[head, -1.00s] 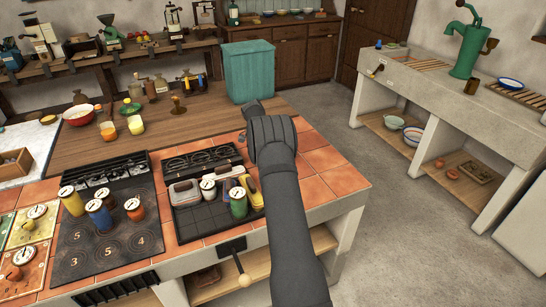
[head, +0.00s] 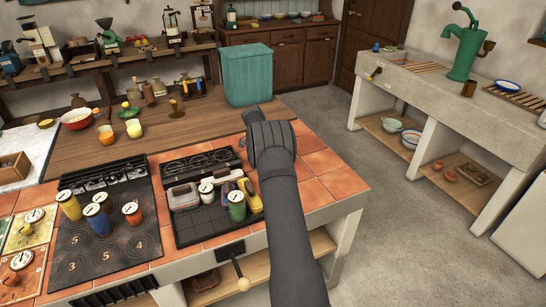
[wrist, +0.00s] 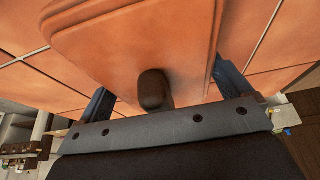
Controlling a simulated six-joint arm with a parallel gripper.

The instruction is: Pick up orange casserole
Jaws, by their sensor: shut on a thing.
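In the wrist view, a large smooth orange body with rounded edges, which I take for the orange casserole (wrist: 125,40), fills the upper middle. A dark rounded knob (wrist: 153,88) shows at its near side. My gripper (wrist: 163,82) has one dark blue finger on each side of this body and is shut on it. The finger contact points are partly hidden. In the head view my arm hides most of the gripper, and I cannot make out the casserole there.
Terracotta tiles (head: 318,165) lie around the hob. Small pots with dial lids, among them a blue one (head: 97,219), stand on the dark hob plate (head: 95,255). A stone sink unit (head: 440,100) is at right.

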